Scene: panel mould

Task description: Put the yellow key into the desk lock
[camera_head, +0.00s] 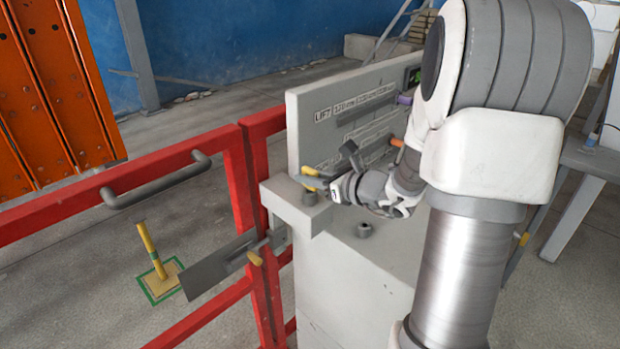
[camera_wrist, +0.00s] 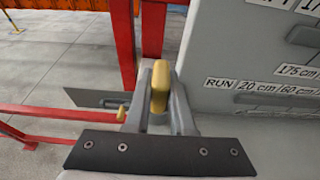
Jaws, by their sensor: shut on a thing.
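My gripper (camera_head: 316,182) is over the raised block at the left corner of the grey desk (camera_head: 350,265). It is shut on the yellow key (camera_wrist: 159,86), whose head shows between the fingers in the wrist view; a bit of the key (camera_head: 309,171) also shows in the head view. A short grey cylinder (camera_head: 310,197) stands on that block just below the key. Another short grey cylinder (camera_head: 364,230) stands on the lower desktop to the right. I cannot tell which is the desk lock, or whether the key's lower end is inside the near cylinder.
A grey labelled panel (camera_head: 310,105) rises behind my gripper. A red gate (camera_head: 237,185) with a grey handle (camera_head: 155,182) and a grey plate (camera_head: 215,266) stands close on the left. A yellow post (camera_head: 150,250) stands on the floor beyond it.

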